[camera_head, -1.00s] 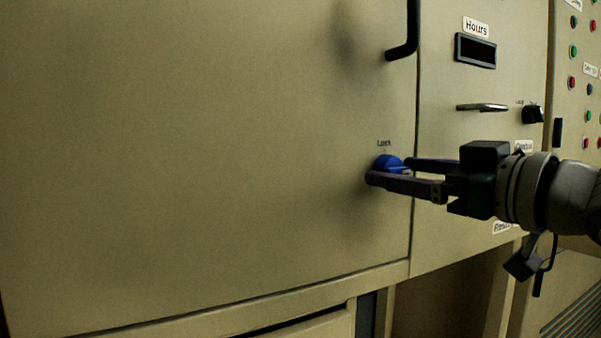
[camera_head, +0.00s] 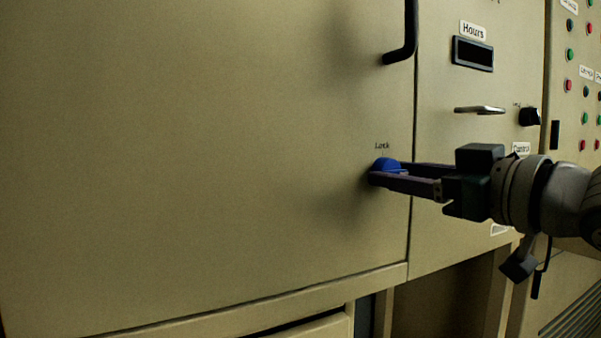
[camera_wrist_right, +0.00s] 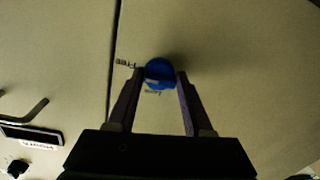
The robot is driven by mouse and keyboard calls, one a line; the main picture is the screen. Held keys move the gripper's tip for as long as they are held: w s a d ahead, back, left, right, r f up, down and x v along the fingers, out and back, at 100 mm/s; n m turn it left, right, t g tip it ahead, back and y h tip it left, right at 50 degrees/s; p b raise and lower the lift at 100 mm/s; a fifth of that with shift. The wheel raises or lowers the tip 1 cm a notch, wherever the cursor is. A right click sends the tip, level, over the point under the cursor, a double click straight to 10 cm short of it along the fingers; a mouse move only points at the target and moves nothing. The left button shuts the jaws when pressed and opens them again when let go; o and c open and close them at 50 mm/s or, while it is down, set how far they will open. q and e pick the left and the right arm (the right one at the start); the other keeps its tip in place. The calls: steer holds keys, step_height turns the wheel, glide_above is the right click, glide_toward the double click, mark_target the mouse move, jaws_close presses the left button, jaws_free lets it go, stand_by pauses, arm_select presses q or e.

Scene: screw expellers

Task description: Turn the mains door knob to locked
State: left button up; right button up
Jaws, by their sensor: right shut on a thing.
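The mains door knob (camera_head: 387,163) is a blue round knob on the large beige cabinet door (camera_head: 200,150), under a small "Lock" label (camera_head: 382,146). It also shows in the right wrist view (camera_wrist_right: 159,73), between the two fingers. My right gripper (camera_head: 385,172) comes in from the right and is shut on the knob, with its dark purple fingers on either side. The fingers hide part of the knob in the head view. My left gripper is in neither view.
A black door handle (camera_head: 402,38) stands out above the knob. To the right are an "Hours" display (camera_head: 473,53), a flat metal handle (camera_head: 480,110) and a black switch (camera_head: 529,117). A panel with coloured buttons (camera_head: 585,80) is at the far right. The door surface left of the knob is clear.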

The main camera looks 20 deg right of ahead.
jaws_close()
steer(key=shift+r+n+p, duration=0.15)
steer(key=shift+n+p, duration=0.55)
steer(key=shift+p, duration=0.2)
steer(key=n+p, duration=0.3)
steer(key=shift+r, duration=0.1)
steer(key=n+p, duration=0.3)
steer(key=shift+n+g, duration=0.3)
steer(key=n+h+p, duration=0.1)
steer(key=n+p, duration=0.1)
steer(key=n, duration=0.3)
steer(key=shift+p, duration=0.35)
steer(key=n+p, duration=0.1)
steer(key=n, duration=0.2)
steer(key=shift+a, duration=0.1)
steer(key=shift+n, duration=0.5)
